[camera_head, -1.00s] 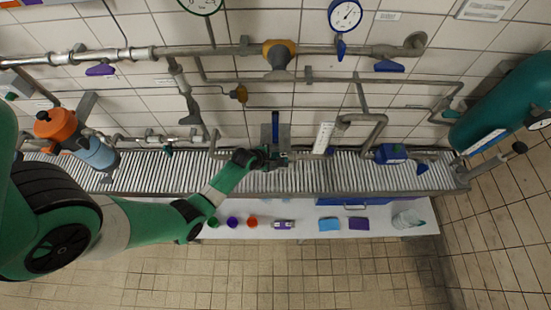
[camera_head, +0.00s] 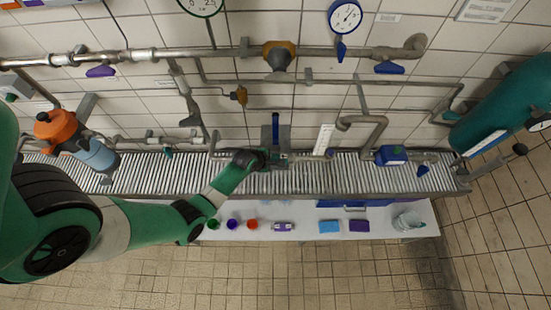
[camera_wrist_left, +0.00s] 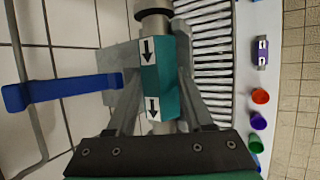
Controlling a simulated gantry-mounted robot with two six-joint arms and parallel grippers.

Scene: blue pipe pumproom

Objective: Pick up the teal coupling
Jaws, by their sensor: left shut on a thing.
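The teal coupling (camera_wrist_left: 173,62) is in the middle of the left wrist view, with white labels bearing black arrows on its side. A metal fitting with a dark ring shows at its far end. My left gripper (camera_wrist_left: 160,85) is shut on the coupling, one finger on each side. In the head view this gripper (camera_head: 277,160) is over the slatted rack by the wall, just below an upright blue handle (camera_head: 276,125). The coupling is small and mostly hidden there. My right gripper is not in view.
The blue handle (camera_wrist_left: 60,92) lies close left of the gripper in the wrist view. A white bench (camera_head: 305,228) holds green, purple and orange cups (camera_head: 252,224), a blue block (camera_head: 329,226), a purple block (camera_head: 359,225) and a clear container (camera_head: 407,220). Pipes line the wall.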

